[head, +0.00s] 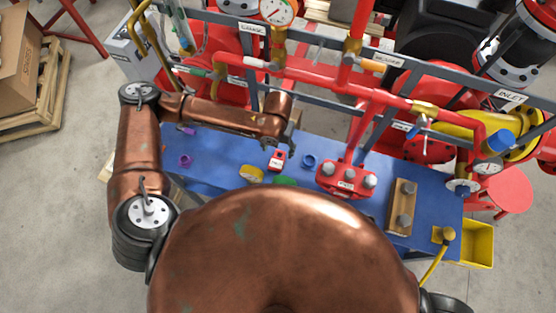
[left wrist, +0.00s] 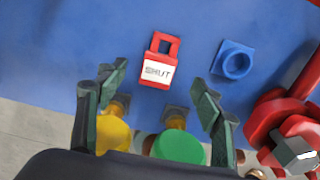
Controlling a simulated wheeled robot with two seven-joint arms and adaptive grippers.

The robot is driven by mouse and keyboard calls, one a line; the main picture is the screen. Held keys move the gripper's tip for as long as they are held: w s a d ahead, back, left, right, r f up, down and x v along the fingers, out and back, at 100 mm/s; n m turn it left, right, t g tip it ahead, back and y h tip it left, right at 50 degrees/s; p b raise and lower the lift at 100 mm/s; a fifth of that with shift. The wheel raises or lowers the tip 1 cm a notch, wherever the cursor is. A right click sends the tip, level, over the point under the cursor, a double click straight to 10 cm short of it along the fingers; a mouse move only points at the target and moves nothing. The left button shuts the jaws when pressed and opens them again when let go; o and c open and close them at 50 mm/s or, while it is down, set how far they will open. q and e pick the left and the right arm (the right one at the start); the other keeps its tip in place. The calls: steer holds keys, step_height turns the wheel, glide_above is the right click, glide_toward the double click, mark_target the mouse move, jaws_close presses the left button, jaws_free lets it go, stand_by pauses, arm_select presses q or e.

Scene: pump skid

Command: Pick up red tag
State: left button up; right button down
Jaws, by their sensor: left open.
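The red tag (head: 277,159) lies on the blue bench top, with a square loop at one end and a white label. In the left wrist view the tag (left wrist: 156,71) reads "SHUT" and lies beyond the fingertips, between their lines. My left gripper (head: 281,142) is above the bench close to the tag. In the left wrist view the gripper (left wrist: 148,100) has its dark green fingers wide apart, with nothing between them touching the tag. My right gripper is not in view.
A blue square ring (left wrist: 234,61) lies right of the tag. Yellow (left wrist: 111,133) and green (left wrist: 180,147) round knobs sit below, between the fingers. A red valve block (head: 345,181) stands to the right. Red pipes (head: 300,72) run behind the bench. The blue bench top (head: 215,165) has clear room left of the tag.

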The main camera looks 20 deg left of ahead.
mark_target(278, 160)
arm_select(q)
steer(key=shift+s+f, duration=0.2)
steer(key=shift+f, duration=3.35)
steer(key=shift+c, duration=0.7)
steer(key=c, duration=1.1)
step_height(278, 160, up, 10)
